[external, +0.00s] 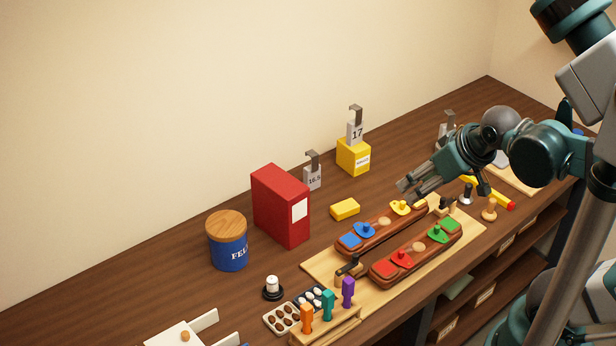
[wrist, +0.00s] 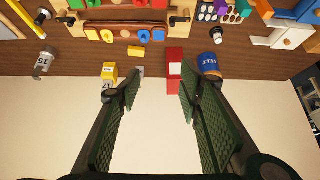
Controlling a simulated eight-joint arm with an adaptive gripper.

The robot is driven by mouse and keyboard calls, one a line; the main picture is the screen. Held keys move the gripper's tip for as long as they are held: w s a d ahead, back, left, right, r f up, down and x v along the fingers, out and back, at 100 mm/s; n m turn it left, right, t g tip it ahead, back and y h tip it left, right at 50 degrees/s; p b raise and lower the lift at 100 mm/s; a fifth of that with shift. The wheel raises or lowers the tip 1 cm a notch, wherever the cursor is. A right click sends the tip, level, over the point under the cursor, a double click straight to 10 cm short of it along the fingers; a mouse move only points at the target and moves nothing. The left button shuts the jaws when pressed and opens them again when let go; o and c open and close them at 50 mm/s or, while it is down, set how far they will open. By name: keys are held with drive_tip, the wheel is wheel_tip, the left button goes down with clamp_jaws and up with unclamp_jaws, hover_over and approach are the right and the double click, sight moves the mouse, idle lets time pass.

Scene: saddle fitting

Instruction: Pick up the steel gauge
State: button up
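Several grey steel gauges with hooked tops are in view. One marked 17 (external: 355,131) stands on a yellow box (external: 352,157) near the wall. One marked 16.5 (external: 313,176) stands on the bench beside the red box. A third (external: 446,128) is partly hidden behind my arm; a gauge marked 15 (wrist: 42,62) shows at the left of the wrist view. My gripper (external: 407,188) hangs above the bench, over the far end of the saddle-shaped blocks. In the wrist view its fingers (wrist: 157,92) are apart with nothing held between them.
A red box (external: 281,206) and a blue felt tin (external: 228,243) stand along the wall side. A yellow block (external: 345,209) lies before the gauges. Two brown blocks with coloured pieces sit on a wooden board (external: 322,268).

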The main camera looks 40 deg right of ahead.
drive_tip(key=shift+w, duration=0.1)
drive_tip(key=n+g+b, duration=0.6)
drive_tip(key=n+g, duration=0.1)
drive_tip(key=n, duration=0.9)
hover_over(272, 280)
drive_tip(key=f, duration=2.7)
drive_tip(key=shift+d+f, duration=0.2)
drive_tip(key=shift+f, duration=0.1)
drive_tip(key=shift+a+f, duration=0.15)
drive_tip(key=shift+f, duration=0.2)
drive_tip(key=shift+f, duration=0.1)
drive_tip(key=shift+f, duration=1.2)
